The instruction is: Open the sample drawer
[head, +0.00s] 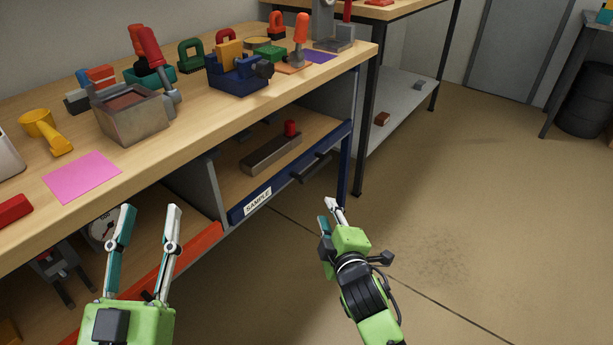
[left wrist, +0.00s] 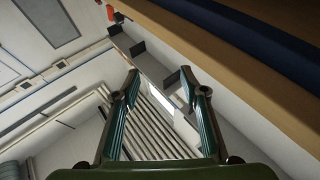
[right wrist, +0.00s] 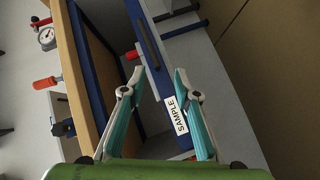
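The sample drawer (head: 275,188) has a blue front with a white SAMPLE label (head: 257,201) and a dark bar handle (head: 311,168). In the right wrist view the label (right wrist: 180,115) shows behind one finger, with the handle (right wrist: 148,40) beyond the fingertips. My left gripper (head: 150,209) is open and empty, left of the drawer, before the orange-edged shelf.
A metal block (head: 270,154) and a red piece (head: 291,128) lie behind the drawer front. The bench top (head: 215,125) carries several tools, a vise (head: 238,77) and a metal box (head: 133,118). An orange edge (head: 185,258) adjoins at left. The floor (head: 470,220) at right is clear.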

